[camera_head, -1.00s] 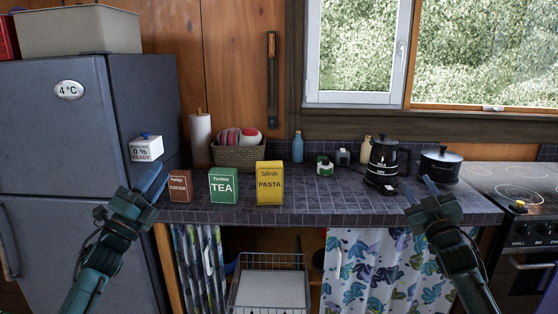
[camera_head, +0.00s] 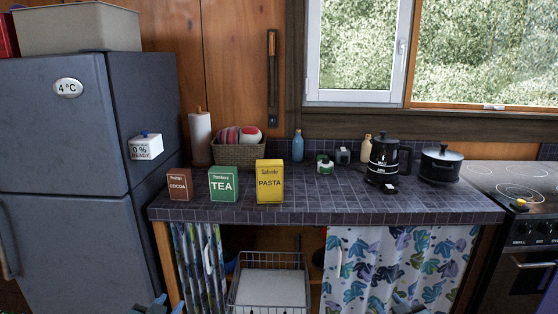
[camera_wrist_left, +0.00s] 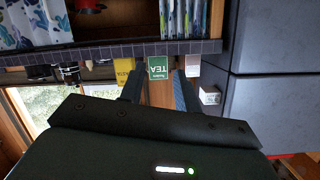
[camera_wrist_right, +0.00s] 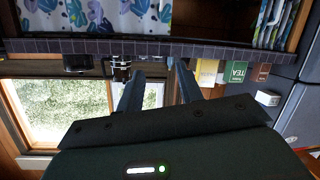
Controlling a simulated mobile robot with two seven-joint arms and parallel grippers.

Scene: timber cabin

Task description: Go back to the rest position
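My left gripper (camera_head: 155,305) shows only as tips at the bottom edge of the head view, low in front of the counter. In the left wrist view its two fingers (camera_wrist_left: 157,76) stand apart with nothing between them; the green tea box (camera_wrist_left: 158,68) is beyond them. My right gripper (camera_head: 408,308) also barely shows at the bottom edge, in front of the patterned curtain. In the right wrist view its fingers (camera_wrist_right: 156,70) are apart and empty. Most of both arms is out of the head view.
The tiled counter (camera_head: 330,212) bears cocoa (camera_head: 178,186), tea (camera_head: 223,186) and pasta (camera_head: 269,183) boxes, a basket (camera_head: 239,156), a black kettle (camera_head: 384,160) and a pot (camera_head: 441,165). A fridge (camera_head: 70,230) stands left, a stove (camera_head: 525,230) right. A wire rack (camera_head: 270,262) is below.

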